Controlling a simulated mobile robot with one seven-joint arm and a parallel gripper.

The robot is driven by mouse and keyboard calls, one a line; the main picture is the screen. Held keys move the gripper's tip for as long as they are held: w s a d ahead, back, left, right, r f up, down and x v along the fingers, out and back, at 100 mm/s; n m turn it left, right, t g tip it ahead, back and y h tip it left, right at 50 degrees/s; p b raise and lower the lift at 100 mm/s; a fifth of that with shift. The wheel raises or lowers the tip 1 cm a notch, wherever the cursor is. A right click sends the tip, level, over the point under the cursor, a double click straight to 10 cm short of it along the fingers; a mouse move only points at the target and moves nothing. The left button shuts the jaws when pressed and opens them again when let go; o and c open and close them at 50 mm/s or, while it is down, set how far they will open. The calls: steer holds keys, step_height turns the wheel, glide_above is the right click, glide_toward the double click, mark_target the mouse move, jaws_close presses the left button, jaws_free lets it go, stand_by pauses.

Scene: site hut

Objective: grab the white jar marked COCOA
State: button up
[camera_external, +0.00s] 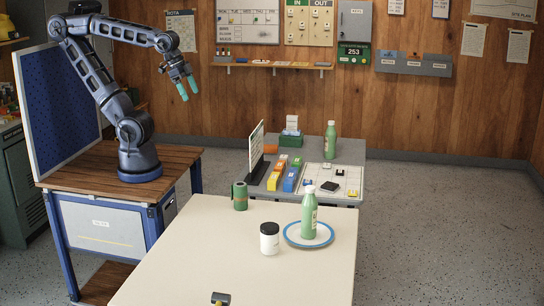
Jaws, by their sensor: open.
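A white jar (269,242) with a dark lid stands upright on the cream table (200,262), left of a plate. Any marking on it is too small to read. My gripper (188,89) is open and empty, with teal fingertips pointing down. It hangs high in the air, up and to the left of the jar and well apart from it.
A green bottle (309,215) stands on a blue-rimmed plate (290,233) close right of the jar. A green roll (240,196) stands behind it. A small dark item (221,298) lies at the front. The grey table (345,200) behind holds coloured boxes and another green bottle (330,141).

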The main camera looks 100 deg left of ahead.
steer(key=w+d+f+m+y, duration=0.2)
steer(key=w+f, duration=0.2)
steer(key=w, duration=0.8)
steer(key=m+g+h, duration=0.2)
steer(key=m+h, duration=0.4)
steer(key=m, duration=0.2)
glide_toward(269, 226)
steer(key=f, duration=0.1)
steer(key=shift+w+d+f+m, duration=0.2)
steer(key=shift+d+f+m, duration=0.1)
steer(key=shift+d, duration=0.1)
steer(key=x, duration=0.4)
steer(key=shift+f, duration=0.1)
steer(key=shift+x, duration=3.15)
steer(key=shift+w, duration=0.1)
steer(key=c, duration=1.2)
